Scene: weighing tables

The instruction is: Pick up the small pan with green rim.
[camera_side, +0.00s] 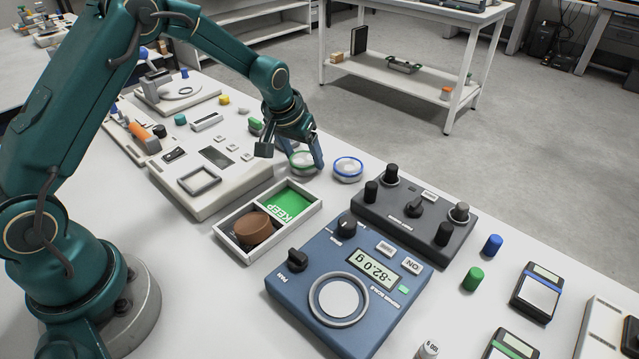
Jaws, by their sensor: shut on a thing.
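The small pan with green rim (301,161) is at the far edge of the white table, between the fingers of my gripper (296,158). My gripper points down and is shut on the pan. One finger shows at the pan's right side; the other side is partly hidden by the gripper. I cannot tell whether the pan touches the table or is slightly raised. A similar small pan with blue rim (348,168) sits just to its right, apart from it.
A divided tray (233,219) with a brown round object (253,229) and a green KEEP compartment is in front. A blue scale (322,266) reading -82.0 g and a dark knob box (395,225) stand right. A grey-white device (205,190) stands left.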

